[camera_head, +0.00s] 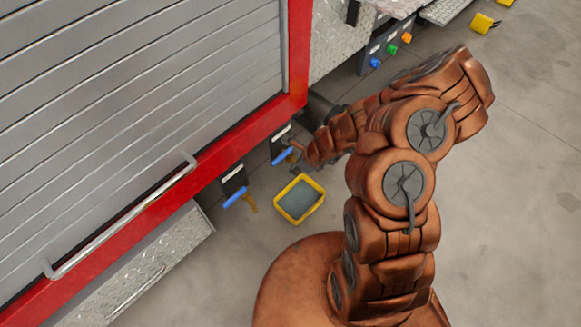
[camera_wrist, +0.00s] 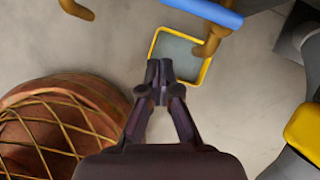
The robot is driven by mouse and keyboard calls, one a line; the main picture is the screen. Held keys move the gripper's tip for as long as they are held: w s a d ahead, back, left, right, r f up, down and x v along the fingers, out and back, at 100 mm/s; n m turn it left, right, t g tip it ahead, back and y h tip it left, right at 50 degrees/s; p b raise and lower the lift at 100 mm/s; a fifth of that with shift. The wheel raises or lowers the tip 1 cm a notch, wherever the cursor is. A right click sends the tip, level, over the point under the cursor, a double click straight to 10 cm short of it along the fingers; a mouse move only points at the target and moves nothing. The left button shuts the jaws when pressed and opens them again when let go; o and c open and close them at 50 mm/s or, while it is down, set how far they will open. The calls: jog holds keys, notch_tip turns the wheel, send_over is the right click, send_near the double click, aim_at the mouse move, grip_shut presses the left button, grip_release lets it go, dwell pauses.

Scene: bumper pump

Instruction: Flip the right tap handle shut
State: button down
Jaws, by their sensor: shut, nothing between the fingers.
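The right tap has a blue handle (camera_head: 282,156) below the truck's red edge, lying roughly along that edge. In the wrist view, the blue handle (camera_wrist: 205,10) crosses the top of the picture with a brass spout (camera_wrist: 211,42) below it. My gripper (camera_wrist: 158,70) is shut and empty, its fingertips below and left of the handle in the picture and apart from it. In the head view the gripper is hard to make out beside my arm, close to the right tap.
A left tap with a similar blue handle (camera_head: 235,197) is nearby. A yellow-rimmed tray (camera_head: 322,198) stands on the floor below the taps. The red truck edge (camera_head: 240,137) runs beside them. Several coloured knobs (camera_head: 391,49) are farther back. The floor at right is open.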

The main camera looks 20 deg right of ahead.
jog(key=v, duration=0.4)
jog(key=p+v, duration=0.1)
jog(key=shift+s+a+r, duration=0.1)
jog(key=shift+s+r, duration=0.25)
jog(key=shift+s, duration=0.05)
dwell(0.3)
jog(key=w+a+r+n+y, duration=0.2)
jog(key=a+r+n, duration=0.45)
jog(key=r, duration=0.45)
jog(key=s+a+r+n+g, duration=0.2)
jog(key=s+a+r+n, duration=0.2)
jog(key=s+r+n, duration=0.4)
jog(key=s+d+r+n+g+h, duration=0.25)
jog(key=s+d+r+n, duration=0.3)
jog(key=s, duration=0.35)
jog(key=s+d+r+n+g+h, duration=0.1)
jog(key=s+d+r+n+h, duration=0.2)
jog(key=s+d+r+n, duration=0.5)
jog(key=s+a+r+m+p, duration=0.1)
jog(key=r+p, duration=1)
jog(key=s+a+r+m+p, duration=0.1)
jog(key=s+r+p, duration=0.1)
jog(key=r+p, duration=0.9)
jog(key=shift+s+a+r, duration=0.2)
jog(key=shift+s+r, duration=0.05)
jog(key=shift+r, duration=0.15)
jog(key=shift+t+h, duration=0.25)
